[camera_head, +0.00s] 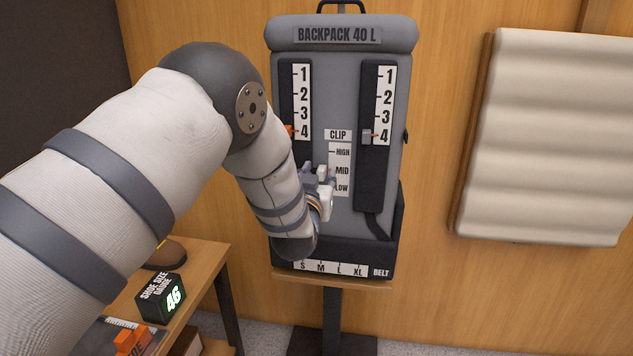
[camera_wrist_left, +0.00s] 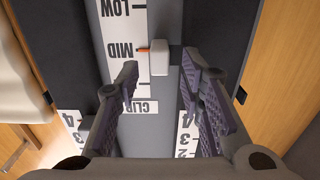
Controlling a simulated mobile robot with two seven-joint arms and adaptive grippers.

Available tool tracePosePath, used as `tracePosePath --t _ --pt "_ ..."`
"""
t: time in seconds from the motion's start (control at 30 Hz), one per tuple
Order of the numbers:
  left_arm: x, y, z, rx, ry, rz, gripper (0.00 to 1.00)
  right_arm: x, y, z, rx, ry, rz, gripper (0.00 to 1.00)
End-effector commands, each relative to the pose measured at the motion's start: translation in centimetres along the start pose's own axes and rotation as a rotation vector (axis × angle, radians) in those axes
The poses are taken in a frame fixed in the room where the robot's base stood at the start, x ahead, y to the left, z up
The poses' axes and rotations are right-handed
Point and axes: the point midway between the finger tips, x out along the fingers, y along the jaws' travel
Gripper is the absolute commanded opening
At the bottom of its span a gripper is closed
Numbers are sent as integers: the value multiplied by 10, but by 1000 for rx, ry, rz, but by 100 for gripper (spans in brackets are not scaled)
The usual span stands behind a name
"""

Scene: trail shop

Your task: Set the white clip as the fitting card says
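The white clip (camera_wrist_left: 159,58) sits on the backpack's centre strip, and its small orange pointer is level with MID on the clip scale (camera_wrist_left: 125,50), which appears upside down in the left wrist view. My left gripper (camera_wrist_left: 160,63) is open. Its fingertips are on either side of the clip, with gaps visible on both sides. In the head view my left gripper (camera_head: 319,178) is in front of the grey backpack (camera_head: 340,222), beside MID and LOW, and partly hides the scale (camera_head: 341,160). No fitting card is readable. My right gripper is not in view.
The right strap slider (camera_head: 367,136) is at 4; the left strap's orange pointer (camera_head: 289,131) is also near 4. A belt scale (camera_head: 330,269) is below. A shoe size gauge (camera_head: 161,297) reading 46 stands on a wooden table at lower left. A cream padded panel (camera_head: 550,135) hangs right.

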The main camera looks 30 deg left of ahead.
Motion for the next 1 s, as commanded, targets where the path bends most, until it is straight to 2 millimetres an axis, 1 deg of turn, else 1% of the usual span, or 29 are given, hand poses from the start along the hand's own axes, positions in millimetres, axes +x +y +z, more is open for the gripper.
tracePosePath --t 0.07,0.2,0.3,0.43,0.5,0.6,0.93,1.0 --pt "-16 1 0 2 -4 1 35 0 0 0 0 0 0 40" --pt "-55 1 1 2 -5 2 35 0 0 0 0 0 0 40" --pt "-80 0 0 1 -3 1 35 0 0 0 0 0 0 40" --pt "-103 0 0 1 -3 1 35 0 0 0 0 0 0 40" --pt "-110 0 0 1 -2 1 35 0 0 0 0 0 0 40" --pt "-114 0 0 0 -1 0 35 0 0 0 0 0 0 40" --pt "-114 0 0 0 -1 0 35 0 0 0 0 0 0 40" --pt "-115 0 4 2 -13 2 35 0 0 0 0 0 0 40"
